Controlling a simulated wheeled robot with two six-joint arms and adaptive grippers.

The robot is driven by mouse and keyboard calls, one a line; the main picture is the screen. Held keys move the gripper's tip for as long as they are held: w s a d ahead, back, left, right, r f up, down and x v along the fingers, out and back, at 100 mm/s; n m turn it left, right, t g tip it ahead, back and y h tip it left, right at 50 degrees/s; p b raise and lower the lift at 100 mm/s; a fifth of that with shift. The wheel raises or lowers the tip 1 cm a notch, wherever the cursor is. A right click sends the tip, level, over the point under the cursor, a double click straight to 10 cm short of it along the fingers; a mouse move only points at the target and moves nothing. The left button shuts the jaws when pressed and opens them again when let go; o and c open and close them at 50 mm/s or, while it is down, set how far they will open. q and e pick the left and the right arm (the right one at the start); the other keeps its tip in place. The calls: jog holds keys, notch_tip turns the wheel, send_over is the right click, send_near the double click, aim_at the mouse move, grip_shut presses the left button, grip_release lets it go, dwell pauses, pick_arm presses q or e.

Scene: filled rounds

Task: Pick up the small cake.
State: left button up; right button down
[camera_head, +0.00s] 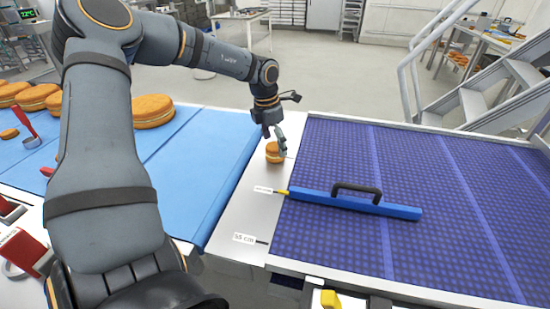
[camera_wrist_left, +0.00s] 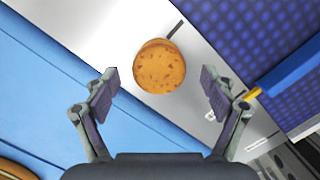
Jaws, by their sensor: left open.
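The small cake (camera_head: 274,153) is a round, golden-brown filled cake on the pale metal strip between the blue belt and the purple mat. In the left wrist view the small cake (camera_wrist_left: 160,66) shows its speckled top, just beyond and between the fingertips. My left gripper (camera_head: 277,136) is right above the cake and partly in front of it. In the wrist view my left gripper (camera_wrist_left: 160,82) is open with nothing between its fingers. I cannot tell whether a finger touches the cake. My right gripper is not in view.
A blue bar with a black handle (camera_head: 355,203) lies on the purple patterned surface (camera_head: 450,180) right of the cake. Large filled cakes (camera_head: 150,112) sit on the blue belt (camera_head: 205,165) at left. A red-handled tool (camera_head: 25,123) lies among them. Metal stairs (camera_head: 510,85) stand behind at right.

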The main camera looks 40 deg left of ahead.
aim_at(275, 145)
pick_arm(q)
notch_tip(275, 145, down, 2)
jog(key=shift+w+f, duration=0.3)
jog(key=shift+f, duration=0.2)
jog(key=shift+s+r+p, duration=0.1)
jog(key=shift+p, duration=0.2)
jog(key=shift+c, duration=0.8)
jog(key=c, duration=0.7)
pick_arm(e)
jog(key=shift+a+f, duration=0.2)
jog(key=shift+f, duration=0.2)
